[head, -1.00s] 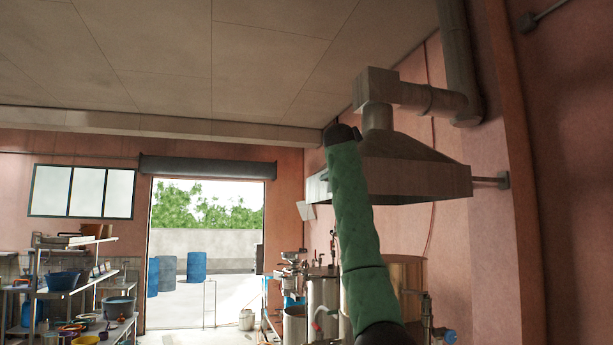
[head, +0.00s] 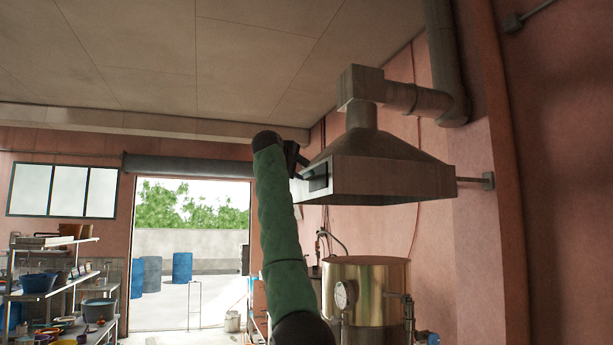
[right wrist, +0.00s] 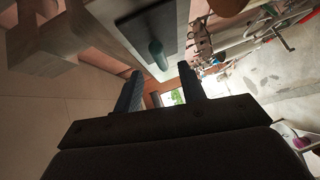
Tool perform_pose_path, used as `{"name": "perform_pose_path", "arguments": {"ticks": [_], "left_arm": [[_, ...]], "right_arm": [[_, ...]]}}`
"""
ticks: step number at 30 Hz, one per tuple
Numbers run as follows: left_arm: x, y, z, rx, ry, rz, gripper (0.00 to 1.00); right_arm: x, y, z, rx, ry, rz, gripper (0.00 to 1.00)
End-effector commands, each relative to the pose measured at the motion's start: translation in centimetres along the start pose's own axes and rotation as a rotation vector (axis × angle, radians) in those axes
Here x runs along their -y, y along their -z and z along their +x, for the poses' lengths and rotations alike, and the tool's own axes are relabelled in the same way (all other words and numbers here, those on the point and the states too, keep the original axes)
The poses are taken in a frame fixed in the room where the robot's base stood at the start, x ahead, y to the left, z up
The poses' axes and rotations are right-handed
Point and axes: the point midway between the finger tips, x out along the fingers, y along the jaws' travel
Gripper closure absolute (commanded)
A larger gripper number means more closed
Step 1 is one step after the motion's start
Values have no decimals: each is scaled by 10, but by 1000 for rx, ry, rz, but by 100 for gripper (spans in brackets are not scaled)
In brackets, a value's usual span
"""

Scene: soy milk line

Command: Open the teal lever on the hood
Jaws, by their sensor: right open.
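The metal hood (head: 390,180) hangs at the upper right of the head view, with a dark plate (head: 318,178) on its left end. In the right wrist view, the teal lever (right wrist: 157,50) stands out from the dark plate (right wrist: 148,24). My right gripper (right wrist: 160,69) is open, its two dark fingers apart, with the lever's rounded end near the gap between the fingertips. I see no clear contact. In the head view, my right gripper (head: 296,160) is beside the hood's left end, partly hidden by my green-sleeved arm. My left gripper is not in view.
A steel tank (head: 372,285) with a gauge stands below the hood. A duct (head: 415,98) runs from the hood to the wall. Shelves with basins (head: 40,283) are at the lower left. An open doorway (head: 190,250) is behind my arm.

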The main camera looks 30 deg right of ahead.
Motion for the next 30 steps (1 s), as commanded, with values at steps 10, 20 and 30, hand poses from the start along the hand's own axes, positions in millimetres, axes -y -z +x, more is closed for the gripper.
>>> {"name": "perform_pose_path", "arguments": {"ticks": [10,20,30], "left_arm": [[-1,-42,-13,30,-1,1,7],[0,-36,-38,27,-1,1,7],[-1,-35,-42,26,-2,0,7]], "right_arm": [[-4,0,28,0,1,-1,59],[-3,0,68,0,0,-1,59],[0,0,77,-2,-1,0,59]]}}
